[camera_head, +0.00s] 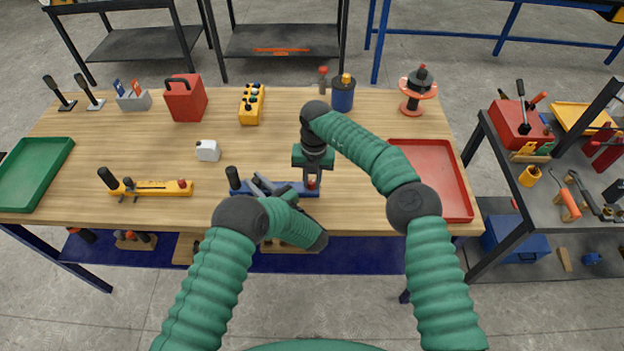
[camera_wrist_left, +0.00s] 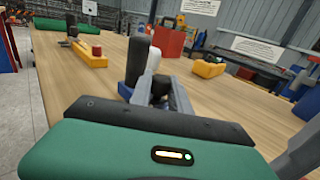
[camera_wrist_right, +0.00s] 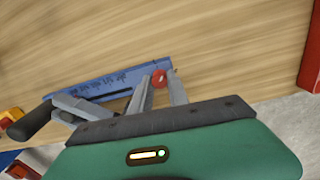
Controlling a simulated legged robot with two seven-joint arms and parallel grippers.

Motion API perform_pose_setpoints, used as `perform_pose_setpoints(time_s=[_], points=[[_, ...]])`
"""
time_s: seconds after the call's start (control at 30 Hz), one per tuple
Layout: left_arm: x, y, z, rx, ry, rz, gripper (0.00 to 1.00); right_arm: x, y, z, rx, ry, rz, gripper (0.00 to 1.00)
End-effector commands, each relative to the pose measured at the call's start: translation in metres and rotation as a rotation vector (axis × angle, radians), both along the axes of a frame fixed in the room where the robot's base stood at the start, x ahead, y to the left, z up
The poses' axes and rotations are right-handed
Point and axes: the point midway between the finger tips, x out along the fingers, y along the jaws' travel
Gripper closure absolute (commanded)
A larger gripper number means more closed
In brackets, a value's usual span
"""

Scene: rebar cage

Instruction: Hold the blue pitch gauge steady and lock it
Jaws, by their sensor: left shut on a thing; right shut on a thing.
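The blue pitch gauge (camera_head: 294,188) lies on the wooden table near its front edge. Its black handle (camera_head: 233,178) points up at the left end. In the right wrist view its blue body (camera_wrist_right: 120,82) shows dark scale marks. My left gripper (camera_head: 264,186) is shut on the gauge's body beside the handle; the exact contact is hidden. My right gripper (camera_head: 312,180) comes down from above, shut on the red knob (camera_wrist_right: 159,78) at the gauge's right end. The knob shows between its fingers in the right wrist view.
A red tray (camera_head: 432,160) is at the right and a green tray (camera_head: 37,172) at the far left. Table between the gauge and the back objects is mostly clear.

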Motion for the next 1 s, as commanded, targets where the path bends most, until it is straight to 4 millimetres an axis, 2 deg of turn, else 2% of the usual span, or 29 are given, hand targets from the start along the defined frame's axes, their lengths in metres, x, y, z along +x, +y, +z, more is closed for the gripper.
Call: perform_pose_setpoints(time_s=[0.6, 1.0], points=[[-0.0003, 0.0004, -0.0010, 0.000, 0.003, 0.000, 1.00, 0.0012, -0.0009, 0.0007, 0.001, -0.001, 0.519, 1.00], [-0.0003, 0.0004, -0.0012, -0.001, 0.004, 0.000, 1.00, 0.0016, -0.0010, 0.0012, 0.001, -0.002, 0.656, 1.00]])
